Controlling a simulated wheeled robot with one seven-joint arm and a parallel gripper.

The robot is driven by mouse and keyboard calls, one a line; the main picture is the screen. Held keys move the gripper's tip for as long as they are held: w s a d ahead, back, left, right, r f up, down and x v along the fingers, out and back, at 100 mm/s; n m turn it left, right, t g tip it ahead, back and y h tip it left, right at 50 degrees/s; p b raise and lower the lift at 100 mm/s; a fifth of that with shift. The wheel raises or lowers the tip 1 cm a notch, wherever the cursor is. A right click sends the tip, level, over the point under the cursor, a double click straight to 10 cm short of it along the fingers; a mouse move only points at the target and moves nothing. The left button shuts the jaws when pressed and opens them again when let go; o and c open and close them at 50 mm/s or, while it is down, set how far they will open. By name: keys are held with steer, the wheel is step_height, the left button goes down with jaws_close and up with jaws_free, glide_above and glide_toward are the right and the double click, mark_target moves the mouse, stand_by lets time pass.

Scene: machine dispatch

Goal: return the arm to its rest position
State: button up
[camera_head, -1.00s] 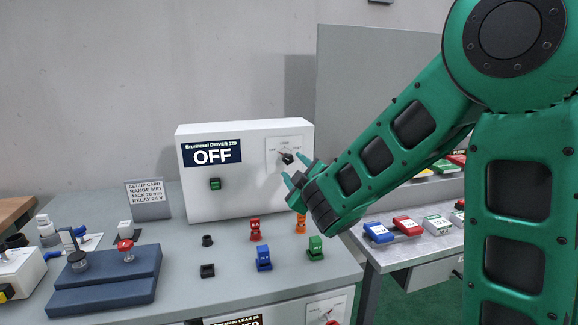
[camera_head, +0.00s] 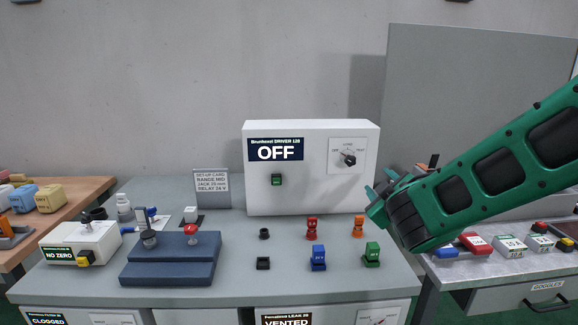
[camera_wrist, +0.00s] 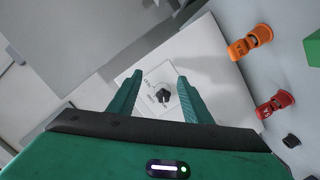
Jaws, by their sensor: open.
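My gripper (camera_head: 378,200) is at the end of my green arm, in front of and just right of the white driver box (camera_head: 313,196). Its fingers are apart and empty. In the head view the knob (camera_head: 348,159) is clear of the fingers, on a white dial plate. The box display (camera_head: 276,150) reads OFF.
Red (camera_head: 312,228), orange (camera_head: 358,227), blue (camera_head: 318,258) and green (camera_head: 372,255) pieces stand on the grey bench (camera_head: 230,285) below my gripper. A blue stepped block (camera_head: 165,273) is at left. A side table (camera_head: 470,268) with boxes lies under my arm. A grey panel (camera_head: 440,90) stands behind.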

steer(key=s+d+f+m+g+h, duration=0.2)
steer(key=s+d+f+m+g, duration=0.2)
steer(key=s+d, duration=0.35)
steer(key=s+d+f+m+g+h, duration=0.1)
steer(key=s+d+f+m+g, duration=0.3)
steer(key=s+d, duration=0.3)
steer(key=s+a+f+m+g+y, duration=0.1)
steer(key=s+m+g+y, duration=0.1)
steer(key=s, duration=1)
steer(key=s+a+f+m+g+y, duration=0.1)
steer(key=s+g, duration=0.5)
steer(key=s, duration=0.6)
steer(key=f+m+y, duration=0.1)
steer(key=m+y, duration=0.1)
steer(key=m, duration=0.1)
steer(key=shift+s+f+m, duration=0.25)
steer(key=shift+s+m, duration=0.05)
steer(key=shift+w+f+g, duration=0.25)
steer(key=shift+w+g, duration=0.05)
steer(key=shift+w, duration=0.3)
